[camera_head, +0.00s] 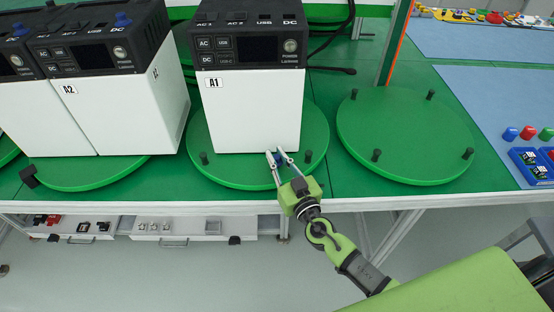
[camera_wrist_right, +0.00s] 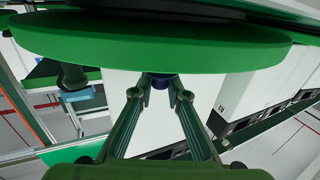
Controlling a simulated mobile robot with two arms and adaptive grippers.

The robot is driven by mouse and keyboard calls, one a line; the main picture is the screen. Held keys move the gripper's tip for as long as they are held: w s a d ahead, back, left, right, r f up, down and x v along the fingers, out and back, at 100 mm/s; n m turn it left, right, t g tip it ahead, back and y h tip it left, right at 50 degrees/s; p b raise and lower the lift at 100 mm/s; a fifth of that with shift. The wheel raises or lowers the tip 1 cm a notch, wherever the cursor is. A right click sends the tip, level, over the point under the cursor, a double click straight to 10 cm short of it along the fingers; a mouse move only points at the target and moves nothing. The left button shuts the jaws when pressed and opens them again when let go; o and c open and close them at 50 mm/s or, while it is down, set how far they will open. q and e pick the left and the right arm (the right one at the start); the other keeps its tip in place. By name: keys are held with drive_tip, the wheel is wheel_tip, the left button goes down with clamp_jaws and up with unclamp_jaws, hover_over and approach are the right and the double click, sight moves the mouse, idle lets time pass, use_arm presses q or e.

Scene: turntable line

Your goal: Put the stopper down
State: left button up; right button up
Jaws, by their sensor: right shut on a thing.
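My right gripper (camera_head: 279,155) is shut on a small dark blue stopper (camera_wrist_right: 161,80), which is mostly hidden by the fingers in the head view. The gripper is over the front part of the middle green turntable (camera_head: 235,172), close to the lower front face of the white box A1 (camera_head: 250,112). I cannot tell whether the stopper touches the turntable. In the wrist view the right fingertips (camera_wrist_right: 160,92) converge on the stopper, with the green disc above it in the picture. My left gripper is not in view.
Black pegs stand on the turntable rim, one (camera_head: 308,156) just right of my gripper. An empty green turntable (camera_head: 400,130) lies to the right. Blue trays (camera_head: 530,165) are far right.

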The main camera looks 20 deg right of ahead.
drive_tip(key=shift+f+b, duration=0.2)
drive_tip(key=shift+b, duration=0.1)
drive_tip(key=o, duration=0.8)
drive_tip(key=shift+r, duration=0.15)
drive_tip(key=shift+r+p, duration=0.25)
drive_tip(key=shift+p, duration=0.25)
drive_tip(key=s+b, duration=0.1)
drive_tip(key=s, duration=0.3)
drive_tip(key=s+d+b, duration=0.1)
drive_tip(key=s+b, duration=0.1)
drive_tip(key=s, duration=0.2)
drive_tip(key=s+b, duration=0.1)
drive_tip(key=s, duration=0.3)
drive_tip(key=shift+d+f+b, duration=0.15)
drive_tip(key=shift+f+b, duration=0.05)
drive_tip(key=shift+b, duration=0.15)
